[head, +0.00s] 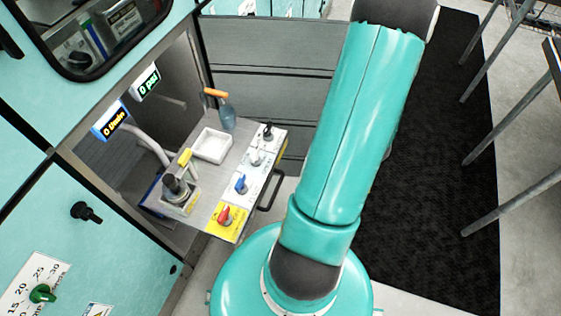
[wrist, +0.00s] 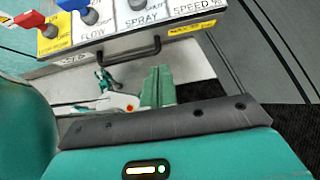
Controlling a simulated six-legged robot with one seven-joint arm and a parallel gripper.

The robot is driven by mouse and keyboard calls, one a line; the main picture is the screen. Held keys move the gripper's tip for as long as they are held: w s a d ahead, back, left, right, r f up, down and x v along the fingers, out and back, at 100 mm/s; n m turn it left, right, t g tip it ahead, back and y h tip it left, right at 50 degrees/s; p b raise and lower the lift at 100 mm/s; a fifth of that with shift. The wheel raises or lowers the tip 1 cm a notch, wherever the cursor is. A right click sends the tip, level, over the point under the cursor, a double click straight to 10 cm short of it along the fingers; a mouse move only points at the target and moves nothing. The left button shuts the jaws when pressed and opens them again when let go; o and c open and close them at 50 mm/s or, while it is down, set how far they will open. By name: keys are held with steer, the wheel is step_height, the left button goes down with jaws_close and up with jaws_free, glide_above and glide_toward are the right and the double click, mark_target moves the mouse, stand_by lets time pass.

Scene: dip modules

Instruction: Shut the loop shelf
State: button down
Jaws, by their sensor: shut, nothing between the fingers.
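The loop shelf (head: 203,208) is pulled out of its bay in the turquoise machine in the head view. It carries a white tray, bottles and a row of knobs along its outer edge. Its dark handle (head: 270,190) sticks out from the front. In the wrist view the shelf front (wrist: 88,58) crosses the top, with labels reading FLOW, SPRAY and SPEED, and the handle (wrist: 130,51) below them. My gripper (wrist: 159,72) shows there as green fingers, shut and empty, just below and right of the handle in the picture. It looks apart from it. The head view hides my gripper.
A white square tray (head: 212,145), a blue spray bottle (head: 226,115) and a dark-topped container (head: 175,187) stand on the shelf. Grey panels (head: 275,95) stand behind it. A black mat (head: 450,150) and metal legs (head: 512,197) are at the right.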

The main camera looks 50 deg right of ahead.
glide_toward(275, 162)
step_height(275, 162, down, 3)
steer(key=shift+w+a+f, duration=0.15)
steer(key=shift+w+a, duration=0.15)
steer(key=shift+w, duration=0.3)
steer(key=shift+w+a+f, duration=0.1)
steer(key=shift+w+a, duration=0.15)
steer(key=shift+w, duration=0.4)
steer(key=shift+w+a+f, duration=0.15)
steer(key=shift+w+a, duration=0.15)
steer(key=shift+w, duration=0.3)
steer(key=shift+w, duration=0.1)
steer(key=w+a, duration=0.5)
steer(key=w, duration=0.8)
steer(key=w+a, duration=0.5)
steer(key=w, duration=0.9)
steer(key=w+a, duration=0.5)
steer(key=w, duration=0.9)
